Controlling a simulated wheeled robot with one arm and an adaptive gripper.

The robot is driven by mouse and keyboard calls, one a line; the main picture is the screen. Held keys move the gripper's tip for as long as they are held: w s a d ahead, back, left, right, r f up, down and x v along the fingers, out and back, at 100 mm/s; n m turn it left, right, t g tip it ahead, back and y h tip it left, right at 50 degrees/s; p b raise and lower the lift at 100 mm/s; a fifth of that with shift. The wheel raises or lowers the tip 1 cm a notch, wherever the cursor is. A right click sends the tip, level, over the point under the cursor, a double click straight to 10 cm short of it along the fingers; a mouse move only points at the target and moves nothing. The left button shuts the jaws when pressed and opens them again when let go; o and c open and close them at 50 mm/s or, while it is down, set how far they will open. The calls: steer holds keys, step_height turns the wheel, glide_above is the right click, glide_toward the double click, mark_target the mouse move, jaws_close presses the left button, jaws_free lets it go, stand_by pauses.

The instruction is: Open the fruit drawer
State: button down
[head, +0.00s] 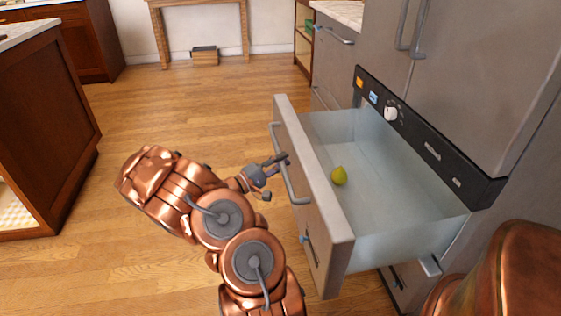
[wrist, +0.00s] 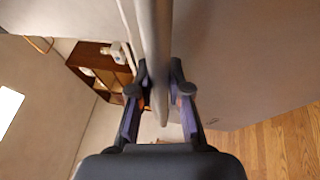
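The fruit drawer (head: 335,235) in the lower part of the grey fridge is pulled well out. A yellow-green pear (head: 339,176) lies inside it, near the front panel. The drawer's long grey handle (head: 288,180) runs along the outside of the front. My gripper (head: 276,164) is at the far part of this handle. In the wrist view the handle bar (wrist: 155,40) passes between the fingertips of my gripper (wrist: 159,85), and both fingers appear to press against it.
A black control panel (head: 428,140) with a white knob is above the drawer. Grey fridge doors (head: 450,75) rise above it. A wooden cabinet (head: 45,120) stands at the left.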

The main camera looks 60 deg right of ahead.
steer(key=c, duration=1.1)
jaws_free()
steer(key=shift+w, duration=0.1)
steer(key=v, duration=1.2)
steer(key=shift+f, duration=0.1)
